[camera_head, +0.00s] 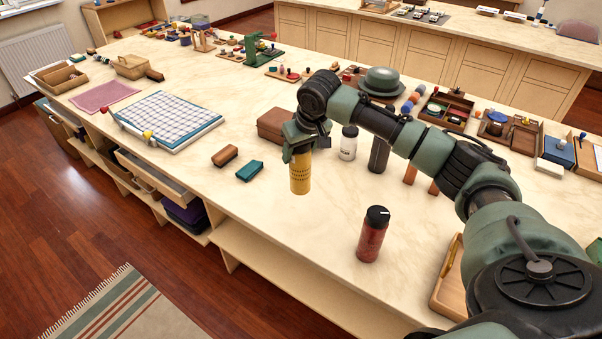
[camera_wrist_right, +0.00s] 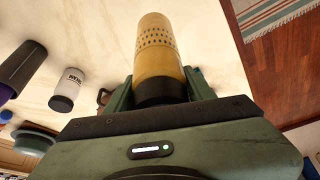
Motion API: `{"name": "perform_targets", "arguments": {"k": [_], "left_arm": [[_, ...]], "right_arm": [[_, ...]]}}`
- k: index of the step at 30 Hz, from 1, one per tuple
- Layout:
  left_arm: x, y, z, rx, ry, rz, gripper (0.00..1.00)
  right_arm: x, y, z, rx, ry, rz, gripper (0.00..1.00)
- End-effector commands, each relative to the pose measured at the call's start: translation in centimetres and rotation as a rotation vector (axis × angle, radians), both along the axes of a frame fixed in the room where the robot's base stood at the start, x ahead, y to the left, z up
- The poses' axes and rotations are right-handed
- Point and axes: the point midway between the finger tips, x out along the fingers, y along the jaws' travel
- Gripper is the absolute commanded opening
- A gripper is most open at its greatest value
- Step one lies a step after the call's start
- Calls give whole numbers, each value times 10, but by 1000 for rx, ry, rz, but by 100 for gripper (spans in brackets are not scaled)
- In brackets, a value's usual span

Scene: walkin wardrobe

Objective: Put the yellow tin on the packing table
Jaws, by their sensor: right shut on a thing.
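The yellow tin (camera_head: 300,174) is a tall cylinder with rows of dark marks. It is upright at the packing table (camera_head: 290,235), and I cannot tell whether its base touches the surface. My right gripper (camera_head: 299,152) is shut on its upper part from above. In the right wrist view the tin (camera_wrist_right: 158,50) sits between the fingers of the right gripper (camera_wrist_right: 160,88), its dark end toward the palm. My left gripper is not in view.
A red bottle (camera_head: 372,236) stands in front to the right. A white jar (camera_head: 348,143) and a dark cylinder (camera_head: 378,155) stand behind. Brown (camera_head: 225,156) and teal (camera_head: 250,170) brushes lie left. The front tabletop between tin and edge is clear.

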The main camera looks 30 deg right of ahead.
Motion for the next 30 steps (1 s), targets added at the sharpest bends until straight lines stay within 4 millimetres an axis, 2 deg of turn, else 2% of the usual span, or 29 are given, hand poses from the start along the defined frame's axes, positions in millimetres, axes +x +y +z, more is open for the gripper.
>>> {"name": "perform_targets", "arguments": {"k": [3, 5, 11, 18, 30], "left_arm": [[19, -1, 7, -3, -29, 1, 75], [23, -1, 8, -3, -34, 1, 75], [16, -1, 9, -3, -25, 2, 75], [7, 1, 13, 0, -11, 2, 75], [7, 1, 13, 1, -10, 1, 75]], "right_arm": [[0, 0, -26, 0, 1, -1, 0], [-1, 0, -36, -1, 1, 0, 0], [0, 1, -53, 1, -1, 0, 0], [0, 0, -86, 0, 0, 0, 0], [0, 1, -93, 1, -2, 0, 0]]}}
